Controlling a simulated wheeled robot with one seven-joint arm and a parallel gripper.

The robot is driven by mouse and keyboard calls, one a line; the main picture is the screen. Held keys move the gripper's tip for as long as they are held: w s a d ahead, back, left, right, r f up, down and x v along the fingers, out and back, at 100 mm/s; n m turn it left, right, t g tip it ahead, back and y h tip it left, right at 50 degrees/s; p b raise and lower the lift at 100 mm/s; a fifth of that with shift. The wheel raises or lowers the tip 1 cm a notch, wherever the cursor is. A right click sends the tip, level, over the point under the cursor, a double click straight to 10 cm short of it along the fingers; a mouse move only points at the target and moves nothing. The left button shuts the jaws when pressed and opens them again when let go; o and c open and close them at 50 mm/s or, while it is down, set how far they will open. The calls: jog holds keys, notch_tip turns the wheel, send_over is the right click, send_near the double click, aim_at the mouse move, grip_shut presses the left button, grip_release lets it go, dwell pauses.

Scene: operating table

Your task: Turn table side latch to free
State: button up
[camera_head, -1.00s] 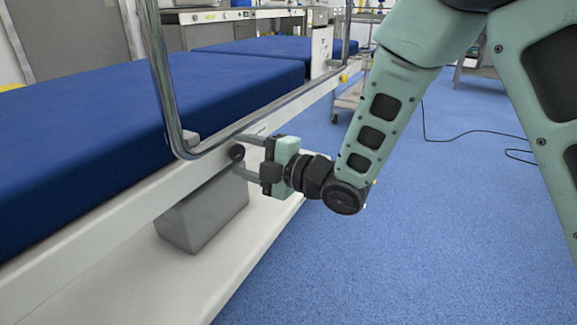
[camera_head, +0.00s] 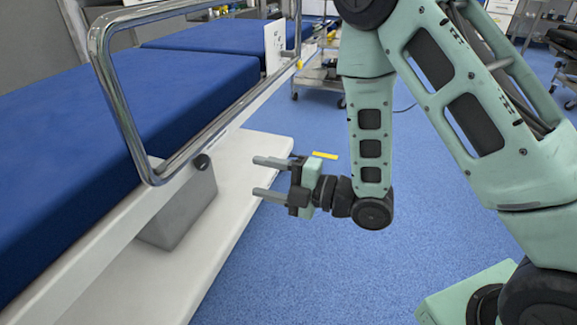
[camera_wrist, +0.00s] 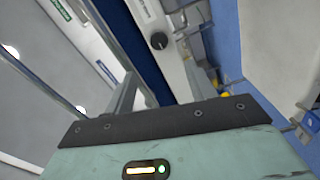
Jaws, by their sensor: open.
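The side latch (camera_head: 202,161) is a small round black knob on the pale side rail of the operating table, just right of the chrome side guard's lower corner. It also shows in the wrist view (camera_wrist: 158,41), on the white rail. I cannot tell its turned position. My gripper (camera_head: 257,176) is open and empty. Its two grey fingers point left toward the rail, one above the other, with a clear gap between their tips and the knob.
The chrome side guard (camera_head: 107,82) stands raised above the blue mattress (camera_head: 185,90). A grey box (camera_head: 180,215) sits under the rail above the white base (camera_head: 215,225). Blue floor is free at the right, and a trolley (camera_head: 322,80) stands at the back.

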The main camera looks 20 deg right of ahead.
jog(key=shift+p+v, duration=2)
jog(key=shift+v, duration=0.25)
jog(key=shift+a, duration=0.1)
jog(key=w+a+m+g+h, duration=0.2)
jog(key=a+m+g+h, duration=0.1)
jog(key=a+m+h, duration=0.15)
jog(key=s+d+r+m+g+h, duration=0.1)
jog(key=s+r+m+g+h, duration=0.3)
jog(key=s, duration=0.3)
jog(key=s+d+r+m+g+h+p, duration=0.1)
jog(key=s+d+r+m+h, duration=0.1)
jog(key=s+r+m, duration=0.4)
jog(key=s+d+r+m+g+h, duration=0.1)
jog(key=s+m+g+h, duration=0.25)
jog(key=s, duration=0.55)
notch_tip(320, 180, up, 28)
jog(key=p, duration=2.7)
jog(key=shift+w+p, duration=0.35)
jog(key=shift+w, duration=0.05)
